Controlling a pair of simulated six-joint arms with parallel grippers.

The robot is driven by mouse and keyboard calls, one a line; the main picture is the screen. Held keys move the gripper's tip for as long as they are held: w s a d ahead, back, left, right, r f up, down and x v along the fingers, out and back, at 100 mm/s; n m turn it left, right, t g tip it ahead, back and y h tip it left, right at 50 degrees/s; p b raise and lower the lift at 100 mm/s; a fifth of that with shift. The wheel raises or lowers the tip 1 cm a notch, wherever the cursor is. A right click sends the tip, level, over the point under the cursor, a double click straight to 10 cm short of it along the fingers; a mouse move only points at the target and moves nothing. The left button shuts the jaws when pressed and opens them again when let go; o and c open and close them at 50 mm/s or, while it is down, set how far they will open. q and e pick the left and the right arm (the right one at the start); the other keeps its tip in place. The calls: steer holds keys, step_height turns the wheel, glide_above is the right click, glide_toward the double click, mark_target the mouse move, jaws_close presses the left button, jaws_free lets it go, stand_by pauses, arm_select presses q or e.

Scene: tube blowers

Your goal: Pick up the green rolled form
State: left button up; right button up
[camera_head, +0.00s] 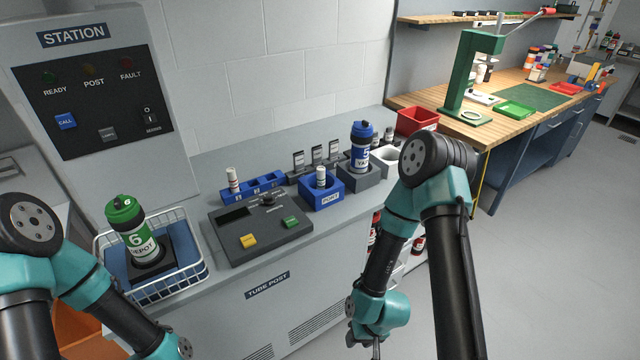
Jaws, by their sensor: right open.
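No rolled form that is clearly green shows. A small pale roll (233,180) stands upright in the blue rack (262,187) on the counter. Another pale roll (320,177) stands in the blue port block (322,197); its colour marks are too small to tell. A green-capped carrier (131,228) marked 6 DEPOT stands slightly tilted in the wire basket (187,273) at left. My right gripper (364,341) hangs low in front of the counter, open, apart from all these things. My left arm comes in at lower left; its fingertips are out of frame.
A grey control panel (262,229) with yellow and green buttons lies between basket and port. A blue carrier (361,147) stands in a grey holder (360,177), beside a white cup (386,160) and red bin (417,121). Open floor lies at right.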

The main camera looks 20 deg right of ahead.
arm_select(q)
steer(key=o, duration=1.1)
